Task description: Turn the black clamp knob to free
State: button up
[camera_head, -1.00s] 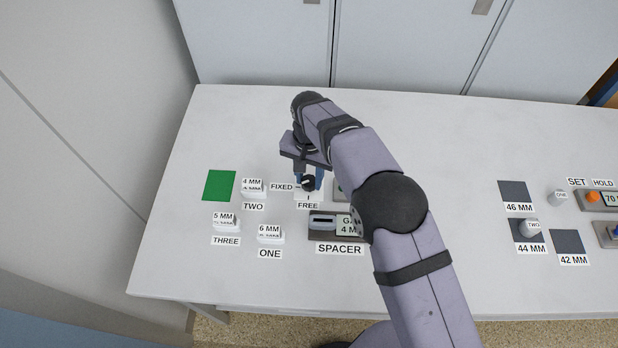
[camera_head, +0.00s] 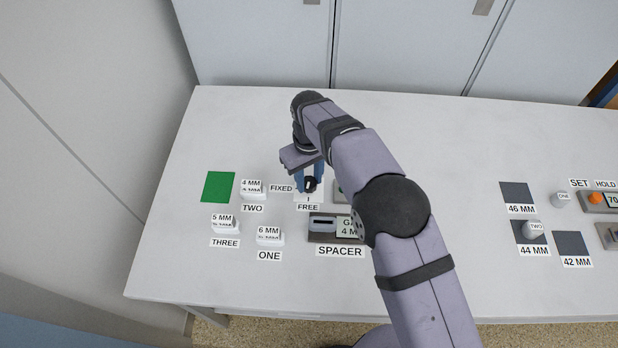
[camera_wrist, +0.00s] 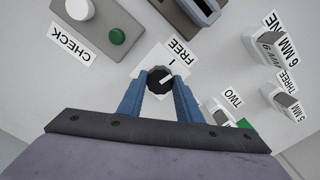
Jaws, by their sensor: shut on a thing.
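The black clamp knob (camera_head: 310,185) sits on a white plate between the FIXED label (camera_head: 282,188) and the FREE label (camera_head: 308,207). It also shows in the wrist view (camera_wrist: 157,77). My gripper (camera_wrist: 160,85) has its two blue fingers shut on the knob, one on each side. In the wrist view, the knob's white line slants up and to the right, and does not line up with the tick by the FREE label (camera_wrist: 177,50). The FIXED label is not visible in the wrist view.
The spacer gauge (camera_head: 322,226) lies just in front of the knob. White blocks marked 4 MM (camera_head: 252,187), 5 MM (camera_head: 224,222) and 6 MM (camera_head: 268,234) stand to the left, near a green square (camera_head: 218,187). My arm covers the table right of the knob.

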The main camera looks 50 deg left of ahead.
aim_at(309, 182)
jog(key=shift+n, duration=1.1)
jog(key=shift+a+r, duration=0.1)
jog(key=o, duration=1)
jog(key=shift+o, duration=0.2)
jog(key=shift+r+b, duration=0.9)
jog(key=shift+r, duration=2.75)
